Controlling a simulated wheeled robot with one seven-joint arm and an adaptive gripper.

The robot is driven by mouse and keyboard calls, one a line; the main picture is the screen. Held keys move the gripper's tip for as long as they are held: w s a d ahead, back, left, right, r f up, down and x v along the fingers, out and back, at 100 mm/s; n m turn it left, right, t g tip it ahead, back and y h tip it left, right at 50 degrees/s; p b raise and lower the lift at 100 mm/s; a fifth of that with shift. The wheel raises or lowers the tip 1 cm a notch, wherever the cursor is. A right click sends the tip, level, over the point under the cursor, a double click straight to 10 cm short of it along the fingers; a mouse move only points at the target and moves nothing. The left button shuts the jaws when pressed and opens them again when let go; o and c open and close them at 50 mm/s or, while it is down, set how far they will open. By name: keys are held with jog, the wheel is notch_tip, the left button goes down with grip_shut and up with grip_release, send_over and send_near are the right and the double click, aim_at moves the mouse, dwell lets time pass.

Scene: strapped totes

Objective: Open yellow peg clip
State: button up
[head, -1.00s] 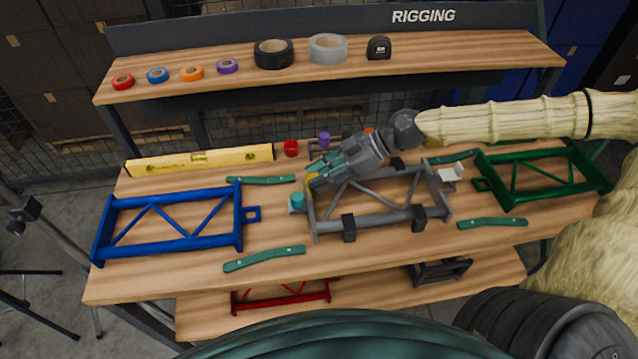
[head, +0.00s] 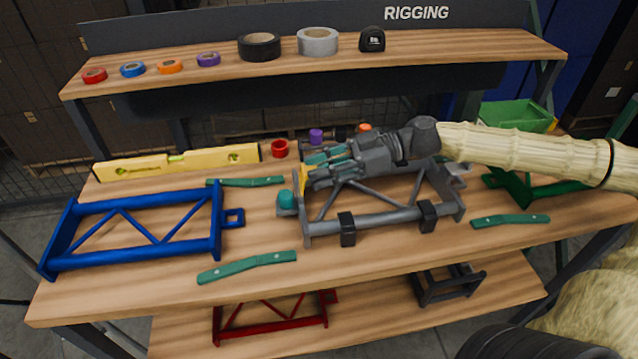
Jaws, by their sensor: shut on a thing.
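The yellow peg clip (head: 303,180) shows as a small yellow piece at the left end of the grey frame (head: 385,220). My gripper (head: 308,170) reaches in from the right with its fingertips at the yellow clip and is shut on it. The fingers and gripper body hide most of the clip, so I cannot tell how far it is open.
A blue frame (head: 150,265) lies at left, a green frame (head: 525,190) at right. Green straps (head: 247,266) lie loose on the bench. A yellow level (head: 180,162), a red cup (head: 280,148) and a purple piece (head: 316,136) stand behind.

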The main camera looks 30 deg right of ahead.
jog(key=shift+d+f+y+b, duration=0.25)
jog(key=shift+f+y+b, duration=0.35)
jog(key=shift+b, duration=1.9)
jog(key=shift+s+d+r+y+b, duration=0.1)
jog(key=shift+r+y+b, duration=0.15)
jog(key=shift+b, duration=0.75)
jog(key=o, duration=1)
jog(key=shift+o, duration=0.2)
notch_tip(320, 180, up, 10)
